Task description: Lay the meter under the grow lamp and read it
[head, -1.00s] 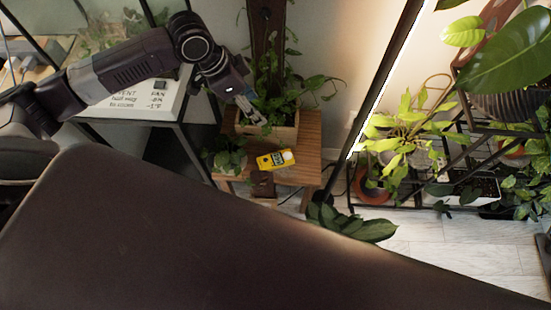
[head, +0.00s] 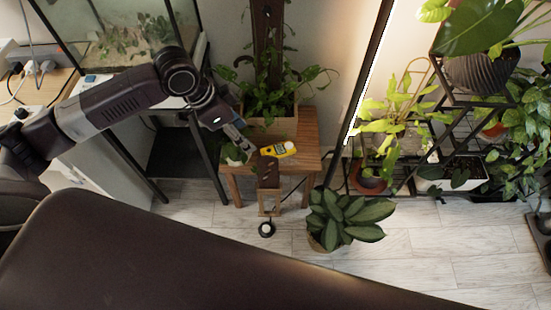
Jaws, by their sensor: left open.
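The yellow meter (head: 278,149) with a white round end lies on the wooden stool (head: 306,135), in front of a planter box. My left gripper (head: 248,148) is open and points down at the stool's left part, left of the meter and apart from it in the picture. Nothing shows between its fingers. A tall, slanted dark bar with a bright white edge (head: 364,88) stands right of the stool; it looks like the grow lamp. The meter's display is too small to read. My right gripper is not in view.
The wooden planter (head: 285,127) with leafy plants stands at the stool's back. A brown wooden piece (head: 267,172) is at its front edge. A potted plant (head: 345,215) stands on the floor. A plant rack (head: 400,188) fills the right; a glass tank (head: 125,45) is at left.

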